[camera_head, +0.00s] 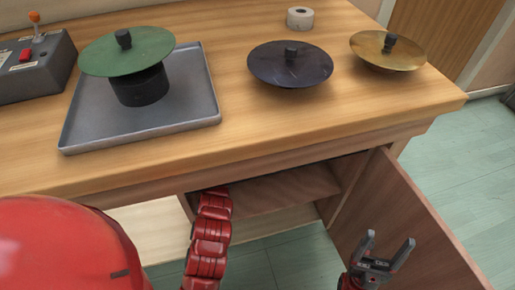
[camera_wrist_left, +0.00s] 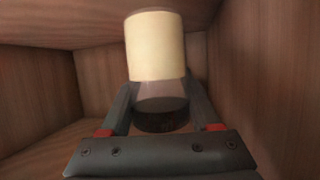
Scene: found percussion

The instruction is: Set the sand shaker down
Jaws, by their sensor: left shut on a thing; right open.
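The sand shaker (camera_wrist_left: 155,48) shows in the left wrist view as a cream cylinder with a greyish lower part and a dark end. My left gripper (camera_wrist_left: 160,100) is shut on it, with a finger on each side of the lower part. Wooden cabinet walls surround them. In the head view my left arm reaches into the open cabinet (camera_head: 285,190) under the counter, and the left gripper and shaker are hidden there. My right gripper (camera_head: 383,254) is open and empty, in front of the open cabinet door. I cannot tell whether the shaker touches the shelf.
The wooden counter (camera_head: 300,112) carries a grey tray (camera_head: 185,115) with a green lid (camera_head: 127,52) on a dark pot. A dark lid (camera_head: 290,66), a gold lid (camera_head: 385,52), a tape roll (camera_head: 300,18) and a control box (camera_head: 35,68) stand nearby. The open door (camera_head: 400,215) swings out at right.

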